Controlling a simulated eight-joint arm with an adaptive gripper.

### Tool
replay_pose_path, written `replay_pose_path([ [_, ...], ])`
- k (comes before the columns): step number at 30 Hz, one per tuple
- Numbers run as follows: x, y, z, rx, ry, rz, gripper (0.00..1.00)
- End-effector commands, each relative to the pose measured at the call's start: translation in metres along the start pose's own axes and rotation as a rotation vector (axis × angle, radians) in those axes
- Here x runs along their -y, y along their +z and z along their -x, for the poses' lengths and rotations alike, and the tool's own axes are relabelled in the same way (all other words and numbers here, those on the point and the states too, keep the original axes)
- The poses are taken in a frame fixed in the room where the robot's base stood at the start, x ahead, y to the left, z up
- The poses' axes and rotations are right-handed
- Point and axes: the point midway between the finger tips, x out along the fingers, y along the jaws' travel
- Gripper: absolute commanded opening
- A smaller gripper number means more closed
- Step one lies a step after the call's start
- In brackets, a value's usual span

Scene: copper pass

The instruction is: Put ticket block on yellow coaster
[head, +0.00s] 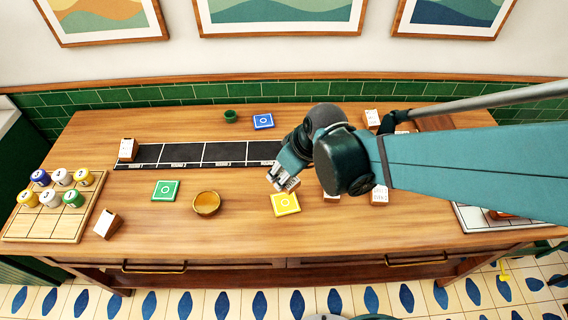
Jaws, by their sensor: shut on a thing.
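The yellow coaster (285,206) lies flat on the wooden table near its front middle in the head view. My gripper (281,179) points down just behind and above this coaster. It is shut on a small ticket block (291,185) with a pale face and a wooden side. The block shows at the coaster's back edge; I cannot tell from this one view whether it touches the coaster. My fingers and wrist hide part of the block.
Similar blocks stand at the left end of the black strip (180,153), at front left (106,224), and right of the coaster (379,195). A green coaster (165,190), brown bowl (207,204), blue coaster (263,121), green cup (231,116) and jar tray (50,225) also stand here.

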Motion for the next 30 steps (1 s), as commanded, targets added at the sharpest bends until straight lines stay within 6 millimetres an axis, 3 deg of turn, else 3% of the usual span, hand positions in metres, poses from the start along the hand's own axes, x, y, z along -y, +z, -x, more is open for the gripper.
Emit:
replay_pose_path([
  [17, 0.006, 0.006, -0.001, -0.002, -0.006, 0.015, 0.19],
  [30, 0.006, 0.020, -0.036, -0.002, -0.006, 0.014, 0.19],
])
